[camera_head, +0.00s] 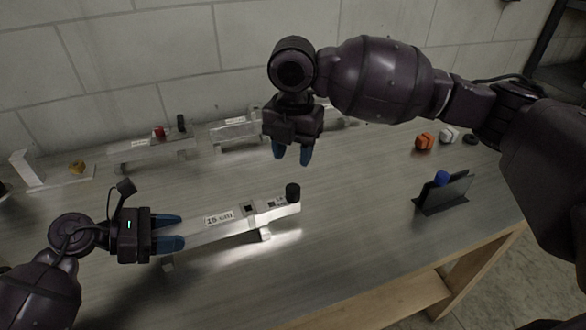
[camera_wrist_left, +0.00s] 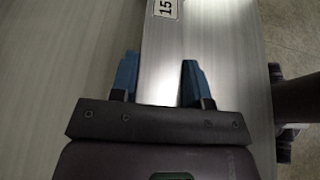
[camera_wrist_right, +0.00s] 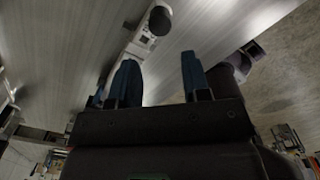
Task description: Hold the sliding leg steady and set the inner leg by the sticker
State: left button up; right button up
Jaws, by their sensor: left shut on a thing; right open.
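The sliding leg (camera_head: 195,235) is a long silvery aluminium bar lying slantwise on the workbench on small feet. It bears a white sticker (camera_head: 219,217) with dark print; part of the sticker, reading 15, shows in the left wrist view (camera_wrist_left: 166,8). Its right part, which looks like the inner leg (camera_head: 275,206), ends in an upright black knob (camera_head: 292,192), also seen in the right wrist view (camera_wrist_right: 160,20). My left gripper (camera_head: 176,231) is shut on the bar's left end, one blue finger on each side. My right gripper (camera_head: 292,156) is open and empty, above and behind the knob.
Behind stand a fixture with a red knob (camera_head: 159,132) and a clear block (camera_head: 235,131). A white bracket with a yellow piece (camera_head: 77,167) is at the left. An orange knob (camera_head: 424,141) and a black stand with a blue ball (camera_head: 442,178) are at the right. The front bench is clear.

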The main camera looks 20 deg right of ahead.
jog(key=shift+r, duration=1.15)
pick_arm(q)
jog(key=o, duration=1.2)
jog(key=shift+a, duration=0.1)
